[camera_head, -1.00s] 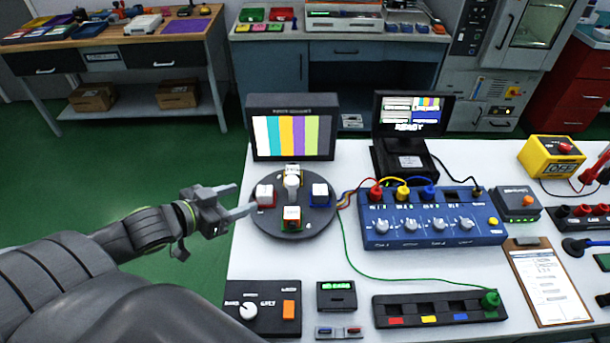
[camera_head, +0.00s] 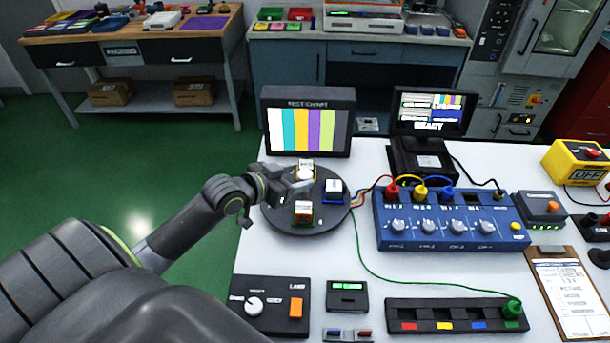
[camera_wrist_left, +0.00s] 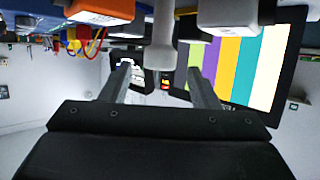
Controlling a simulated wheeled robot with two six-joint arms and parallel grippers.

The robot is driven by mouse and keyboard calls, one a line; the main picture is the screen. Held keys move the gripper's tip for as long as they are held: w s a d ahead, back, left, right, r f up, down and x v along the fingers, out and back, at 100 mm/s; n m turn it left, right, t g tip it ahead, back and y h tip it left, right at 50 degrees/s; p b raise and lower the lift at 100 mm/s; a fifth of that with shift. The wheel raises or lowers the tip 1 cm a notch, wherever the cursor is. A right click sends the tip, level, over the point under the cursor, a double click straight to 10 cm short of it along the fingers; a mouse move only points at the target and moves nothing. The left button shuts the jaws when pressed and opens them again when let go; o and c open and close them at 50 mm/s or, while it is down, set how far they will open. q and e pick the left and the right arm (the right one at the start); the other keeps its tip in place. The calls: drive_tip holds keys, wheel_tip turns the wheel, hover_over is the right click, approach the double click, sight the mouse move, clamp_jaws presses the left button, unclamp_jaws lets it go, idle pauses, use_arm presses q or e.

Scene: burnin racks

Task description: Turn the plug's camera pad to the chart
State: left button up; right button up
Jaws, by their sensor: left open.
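The round dark turntable (camera_head: 280,218) stands before the test chart (camera_head: 308,130), a screen with coloured bars. White camera blocks on coloured pads sit on it: one at the front with a green base (camera_head: 303,212), one at the right with a blue base (camera_head: 334,189), one at the back (camera_head: 305,170). The left one is hidden behind my gripper. My left gripper (camera_head: 298,190) is open over the turntable. In the left wrist view its fingers (camera_wrist_left: 160,88) stand apart, with the pale central knob (camera_wrist_left: 160,45) showing between them. The green plug (camera_head: 512,307) sits in the black strip. My right gripper is out of view.
A blue box (camera_head: 450,232) with red, yellow and blue plugs stands right of the turntable. A small monitor (camera_head: 430,113) is behind it. A green cable (camera_head: 385,276) crosses the table to the green plug. A lamp control box (camera_head: 268,305) is at front left.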

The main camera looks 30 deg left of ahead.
sight(303, 175)
use_arm(q)
drive_tip(key=shift+x, duration=1.9)
drive_tip(key=shift+c, duration=0.4)
drive_tip(key=shift+r, duration=0.1)
clamp_jaws()
